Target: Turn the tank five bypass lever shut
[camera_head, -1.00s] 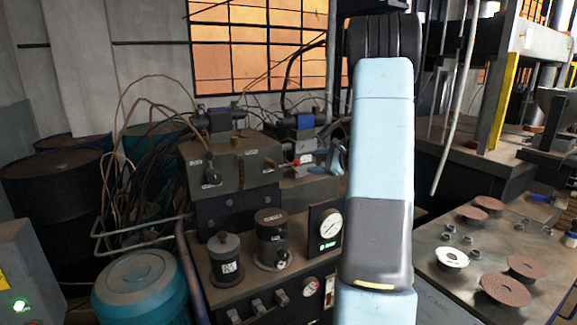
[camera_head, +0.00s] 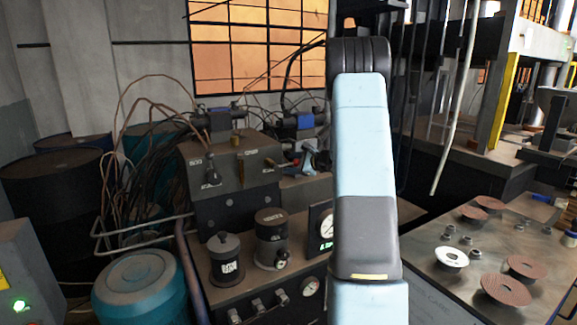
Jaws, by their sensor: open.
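A valve block (camera_head: 228,172) stands on the bench left of my arm, with a dark handle (camera_head: 211,174) on its front face. A small lever with a red end (camera_head: 293,163) sticks out to the right of the block. The labels are too small to read, so I cannot tell which one is for tank five. My gripper (camera_head: 309,158) shows only in part, left of my light blue arm, close to the red-ended lever. It is open and seems to hold nothing. I cannot tell whether it touches the lever.
Black and blue pump parts (camera_head: 305,122) and hoses crowd behind the block. A metal table (camera_head: 440,290) with flap discs (camera_head: 506,289) lies at right. A teal drum (camera_head: 142,285) stands at lower left.

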